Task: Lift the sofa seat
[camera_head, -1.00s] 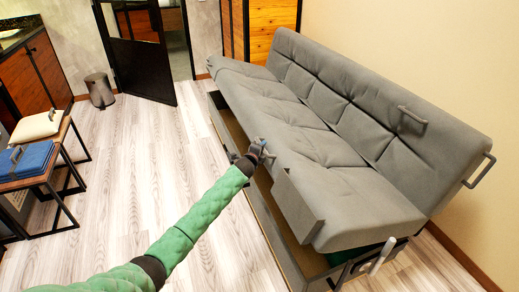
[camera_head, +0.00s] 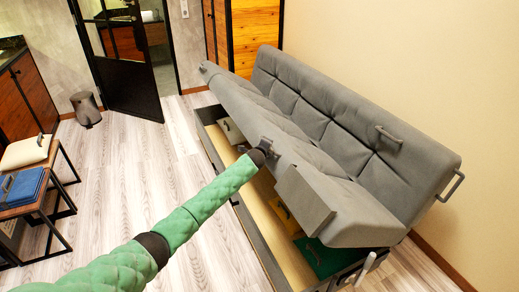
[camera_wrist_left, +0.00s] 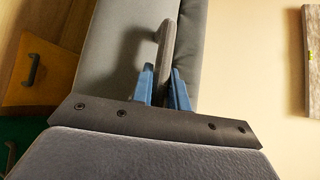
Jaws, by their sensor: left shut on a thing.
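The grey sofa seat (camera_head: 270,140) is tilted up at its front edge, over an open storage box with a light wooden floor (camera_head: 262,218). My left gripper (camera_head: 268,147) is at the front of the seat, near its middle. In the left wrist view, the blue fingers of my left gripper (camera_wrist_left: 163,78) are on either side of a grey seat handle (camera_wrist_left: 167,48) and shut on it. In the head view my wrist largely hides the grip. My right gripper is not in view.
Inside the box lie a pale item (camera_head: 231,131), a yellow item (camera_head: 286,217) and a green item (camera_head: 322,258). The backrest (camera_head: 340,115) stands by the wall. The floor between is clear.

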